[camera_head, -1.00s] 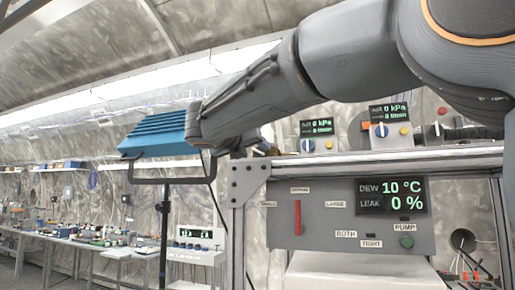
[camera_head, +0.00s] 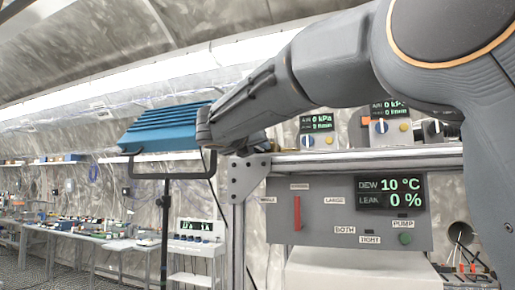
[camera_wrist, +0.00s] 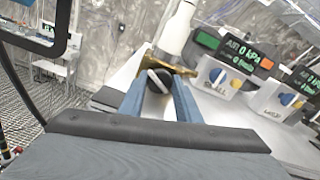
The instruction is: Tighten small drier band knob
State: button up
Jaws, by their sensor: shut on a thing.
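The small drier band knob (camera_wrist: 157,80) is black with a pale stripe and shows in the wrist view. My gripper (camera_wrist: 160,84) has its two blue fingers shut on the knob, one on each side. A brass band (camera_wrist: 177,68) runs behind the knob, around the lower part of a white drier bottle (camera_wrist: 179,28). The fingers partly cover the knob and band. In the head view my arm hides the gripper, knob and drier.
In the wrist view, a meter box marked small (camera_wrist: 213,83) and another (camera_wrist: 286,101) stand right of the bottle. The head view shows a panel (camera_head: 325,222) reading dew 10 °C and leak 0 %. A blue lamp (camera_head: 168,130) stands on a tripod at left.

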jog(key=shift+m+b, duration=0.3)
jog(key=shift+f+m+b, duration=0.15)
jog(key=shift+m+b, duration=1.05)
jog(key=shift+b, duration=0.05)
jog(key=shift+m+b, duration=1.25)
jog(key=shift+m, duration=0.15)
jog(key=o, duration=1.1)
jog(key=shift+c, duration=0.2)
jog(key=b+v, duration=0.2)
jog(key=v, duration=0.5)
jog(key=shift+s+b, duration=0.4)
